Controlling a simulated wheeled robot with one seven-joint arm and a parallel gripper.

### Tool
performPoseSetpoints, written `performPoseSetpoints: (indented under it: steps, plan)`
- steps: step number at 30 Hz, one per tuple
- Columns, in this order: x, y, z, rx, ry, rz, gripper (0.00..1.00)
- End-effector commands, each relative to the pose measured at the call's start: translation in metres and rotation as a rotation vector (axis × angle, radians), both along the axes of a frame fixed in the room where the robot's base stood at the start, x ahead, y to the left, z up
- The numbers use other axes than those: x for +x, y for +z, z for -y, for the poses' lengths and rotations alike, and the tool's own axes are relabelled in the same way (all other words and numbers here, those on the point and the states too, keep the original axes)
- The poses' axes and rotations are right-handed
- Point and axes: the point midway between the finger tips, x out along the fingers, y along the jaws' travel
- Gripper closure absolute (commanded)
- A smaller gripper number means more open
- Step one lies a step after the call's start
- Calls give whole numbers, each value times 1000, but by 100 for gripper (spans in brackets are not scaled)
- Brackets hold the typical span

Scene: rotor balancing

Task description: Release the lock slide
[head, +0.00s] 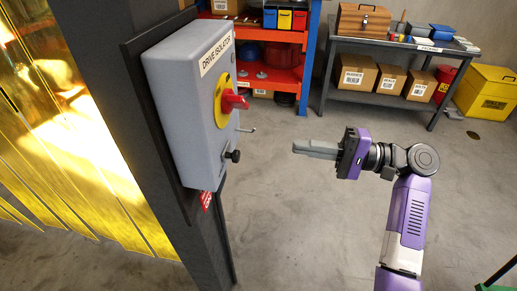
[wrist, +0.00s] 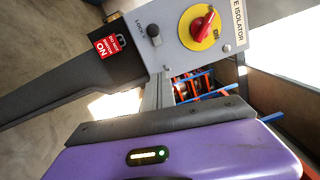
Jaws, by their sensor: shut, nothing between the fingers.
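The grey drive isolator box (head: 185,100) is mounted on a dark post at left. On its front is a red rotary handle (head: 235,101) on a yellow disc (head: 221,99). A black knob (head: 233,156) sticks out lower down. It also shows in the wrist view (wrist: 153,31), beside partly legible lettering beginning "LOCK". I take this knob to be the lock slide. A thin metal rod (head: 247,130) juts out above it. My gripper (head: 296,147) is shut and empty, to the right of the knob and apart from it. Its fingers (wrist: 158,92) point toward the box.
A red tag (head: 206,200) hangs below the box. A yellow strip curtain (head: 70,130) is at left. Orange shelves (head: 282,80) and a grey bench (head: 330,70) with boxes stand behind. The floor (head: 300,220) between post and arm is clear.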

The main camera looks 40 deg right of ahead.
Motion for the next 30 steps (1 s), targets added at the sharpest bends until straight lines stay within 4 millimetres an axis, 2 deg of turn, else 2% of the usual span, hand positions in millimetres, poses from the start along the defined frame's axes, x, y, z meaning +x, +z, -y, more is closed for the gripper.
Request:
performPoseSetpoints:
  steps: [8, 19, 24, 30]
  plan:
    - [22, 3, -19, -1, 4, 0, 100]
    - [78, 5, -64, 0, 3, -2, 100]
    - [67, 9, -85, -1, -1, -2, 100]
    - [62, 10, -97, -1, -1, 0, 100]
